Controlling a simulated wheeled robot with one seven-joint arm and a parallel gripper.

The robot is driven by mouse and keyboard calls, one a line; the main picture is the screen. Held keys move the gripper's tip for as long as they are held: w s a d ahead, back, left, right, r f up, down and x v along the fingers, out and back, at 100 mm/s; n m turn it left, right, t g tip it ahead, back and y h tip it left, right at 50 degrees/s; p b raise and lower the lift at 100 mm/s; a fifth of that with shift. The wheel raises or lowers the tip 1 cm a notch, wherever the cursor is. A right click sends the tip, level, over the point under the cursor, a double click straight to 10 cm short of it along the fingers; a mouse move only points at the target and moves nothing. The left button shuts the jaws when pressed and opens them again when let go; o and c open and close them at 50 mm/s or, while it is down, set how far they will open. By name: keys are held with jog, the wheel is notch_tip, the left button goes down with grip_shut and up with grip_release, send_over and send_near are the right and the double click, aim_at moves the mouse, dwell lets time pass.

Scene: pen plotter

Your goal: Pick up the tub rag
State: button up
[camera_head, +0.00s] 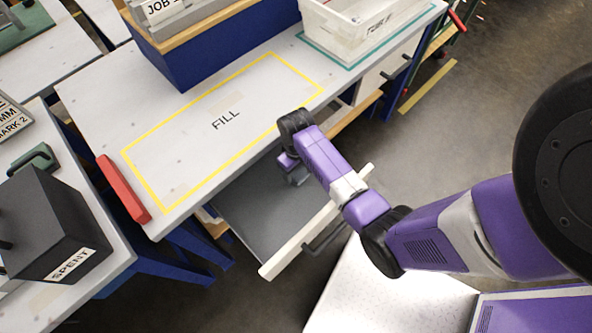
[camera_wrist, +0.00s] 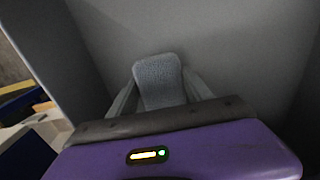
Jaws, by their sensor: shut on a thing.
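The rag (camera_wrist: 158,80) is a light grey-blue, textured cloth in the wrist view. It sits between the two fingers of my gripper (camera_wrist: 163,88), which is shut on it. In the head view my gripper (camera_head: 294,176) reaches down into an open drawer (camera_head: 240,208) under the bench. The rag is hidden in the head view behind my arm. The grey drawer floor and walls surround the gripper in the wrist view. I cannot tell whether the rag still touches the drawer floor.
The drawer's pale front (camera_head: 312,228) stands out from the bench (camera_head: 90,92). On the bench are a yellow-outlined FILL area (camera_head: 226,118), a white bin (camera_head: 345,35) and a red block (camera_head: 123,188). A black SPENT box (camera_head: 50,225) stands on the left table.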

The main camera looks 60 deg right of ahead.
notch_tip(320, 180, up, 3)
jog(key=shift+f, duration=0.2)
jog(key=w+a, duration=0.1)
jog(key=a, duration=0.5)
jog(key=w+a+b, duration=0.1)
jog(key=a, duration=0.4)
jog(key=w+a, duration=0.1)
jog(key=a, duration=0.5)
jog(key=shift+w+a+f, duration=0.1)
jog(key=shift+w+a, duration=0.2)
jog(key=shift+a, duration=0.05)
